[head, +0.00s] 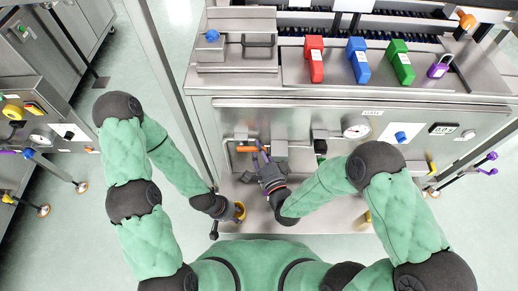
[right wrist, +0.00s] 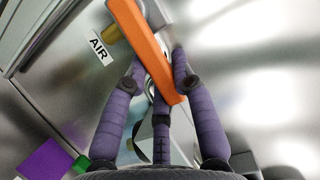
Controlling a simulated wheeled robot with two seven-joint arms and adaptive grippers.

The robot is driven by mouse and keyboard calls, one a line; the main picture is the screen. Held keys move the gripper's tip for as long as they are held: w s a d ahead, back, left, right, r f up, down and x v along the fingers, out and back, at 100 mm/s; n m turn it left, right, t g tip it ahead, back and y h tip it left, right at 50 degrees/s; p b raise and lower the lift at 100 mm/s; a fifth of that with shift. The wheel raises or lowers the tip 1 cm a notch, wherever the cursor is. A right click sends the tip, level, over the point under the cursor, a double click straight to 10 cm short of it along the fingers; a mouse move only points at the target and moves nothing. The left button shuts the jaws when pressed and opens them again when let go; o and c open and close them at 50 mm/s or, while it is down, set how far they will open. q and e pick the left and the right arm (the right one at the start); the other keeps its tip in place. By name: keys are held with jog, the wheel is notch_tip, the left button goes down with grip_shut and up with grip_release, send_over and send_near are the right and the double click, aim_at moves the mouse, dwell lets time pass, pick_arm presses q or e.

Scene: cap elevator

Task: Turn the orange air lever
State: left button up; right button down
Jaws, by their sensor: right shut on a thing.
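The orange air lever (head: 247,149) sticks out sideways from a fitting on the left of the machine's front panel. In the right wrist view the lever (right wrist: 146,52) runs diagonally between my purple fingers, beside a label reading AIR (right wrist: 100,48) and a brass-coloured fitting. My right gripper (head: 262,150) is shut on the lever near its free end; it also shows in the right wrist view (right wrist: 158,85).
A pressure gauge (head: 356,131) and a blue knob (head: 401,137) sit right of the lever. Red (head: 314,60), blue (head: 358,60) and green (head: 400,62) blocks stand on top of the machine. A metal ledge (head: 330,212) lies below the panel. A post stands at the left.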

dwell(0.3)
jog(key=c, duration=1)
grip_release()
jog(key=shift+v, duration=3.7)
jog(key=shift+s+f, duration=0.1)
